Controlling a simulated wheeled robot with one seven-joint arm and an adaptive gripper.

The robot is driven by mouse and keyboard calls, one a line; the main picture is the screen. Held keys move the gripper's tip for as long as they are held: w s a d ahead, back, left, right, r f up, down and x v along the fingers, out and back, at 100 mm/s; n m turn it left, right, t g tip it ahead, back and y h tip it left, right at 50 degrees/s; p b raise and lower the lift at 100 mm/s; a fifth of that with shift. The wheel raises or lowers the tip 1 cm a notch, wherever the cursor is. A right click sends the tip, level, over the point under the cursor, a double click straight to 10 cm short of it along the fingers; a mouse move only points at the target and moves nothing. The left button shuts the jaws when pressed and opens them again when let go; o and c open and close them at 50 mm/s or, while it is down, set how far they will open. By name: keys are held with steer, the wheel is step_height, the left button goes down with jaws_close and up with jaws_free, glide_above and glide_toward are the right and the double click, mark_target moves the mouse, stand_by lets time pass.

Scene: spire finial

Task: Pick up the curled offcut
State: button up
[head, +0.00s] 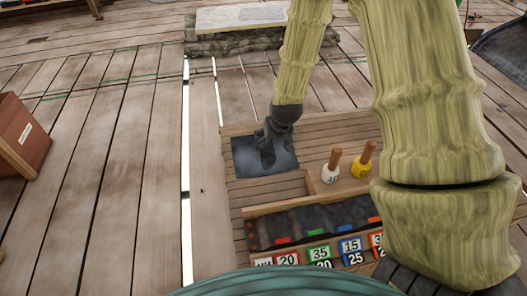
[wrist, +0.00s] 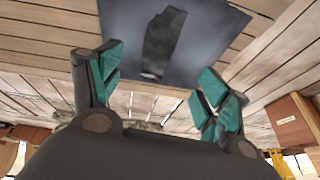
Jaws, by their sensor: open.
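The curled offcut (wrist: 163,42) is a dark grey strip lying on a blue-grey sheet (wrist: 215,35) in the wrist view. In the head view I cannot tell it apart from my dark gripper (head: 268,152), which is over the same sheet (head: 285,161). My gripper also shows in the wrist view (wrist: 158,68), with its teal-padded fingers spread wide and nothing between them. The offcut appears beyond the fingertips, roughly centred between them. The gap from fingers to offcut is hard to judge.
The sheet lies on a wooden bench (head: 273,188). To its right stand two wooden-handled tools, one white-headed (head: 331,168) and one yellow-headed (head: 362,162). A divided tray with numbered tags (head: 320,252) is in front. A brown box (head: 22,138) stands far left.

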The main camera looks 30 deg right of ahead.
mark_target(269, 148)
steer(key=x, duration=0.1)
steer(key=b+x, duration=0.1)
steer(key=x, duration=0.3)
steer(key=shift+w+d, duration=0.25)
steer(key=shift+b+x, duration=1.3)
steer(key=shift+x, duration=1.55)
steer(key=shift+w+r, duration=0.1)
steer(key=c, duration=1.3)
